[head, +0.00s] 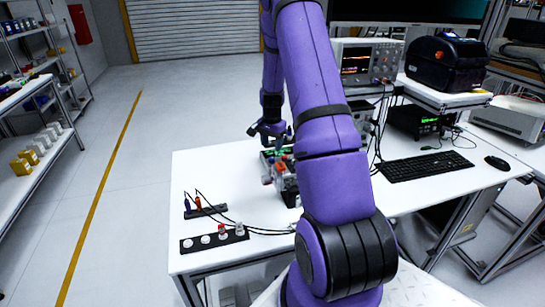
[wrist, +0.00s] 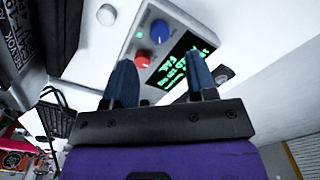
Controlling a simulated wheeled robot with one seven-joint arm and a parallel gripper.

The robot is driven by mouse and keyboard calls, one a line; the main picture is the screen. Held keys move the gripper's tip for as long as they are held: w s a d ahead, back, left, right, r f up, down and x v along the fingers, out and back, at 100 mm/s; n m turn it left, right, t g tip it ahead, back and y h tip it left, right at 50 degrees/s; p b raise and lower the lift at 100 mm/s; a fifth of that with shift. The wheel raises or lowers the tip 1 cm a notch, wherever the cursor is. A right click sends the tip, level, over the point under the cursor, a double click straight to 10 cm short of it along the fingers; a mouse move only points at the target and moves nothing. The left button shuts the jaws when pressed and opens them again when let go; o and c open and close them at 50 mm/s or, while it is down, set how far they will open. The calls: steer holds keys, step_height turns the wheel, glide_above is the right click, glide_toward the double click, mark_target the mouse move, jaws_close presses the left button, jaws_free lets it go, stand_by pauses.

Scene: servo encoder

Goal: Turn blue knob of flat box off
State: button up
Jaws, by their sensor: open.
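The flat box is a grey panel (wrist: 172,20) in the wrist view, with a lit green text display (wrist: 186,64). Its round blue knob (wrist: 160,31) sits near the top, with a red knob (wrist: 143,58) below it. My gripper (wrist: 161,62) is open and empty, its two dark blue fingers spread in front of the panel. The blue knob appears in the gap between the fingers, beyond their tips and apart from them. In the head view my gripper (head: 270,132) is over the white table, and my arm hides part of the equipment there.
The white table (head: 215,167) holds a black strip with several round buttons (head: 214,240) and a small strip with blue and red plugs (head: 206,211). Cables run across the table. A keyboard (head: 426,165) and an oscilloscope (head: 366,63) are to the right.

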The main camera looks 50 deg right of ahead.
mark_target(272, 158)
steer(key=shift+f, duration=3.15)
steer(key=shift+a, duration=0.1)
steer(key=c, duration=0.9)
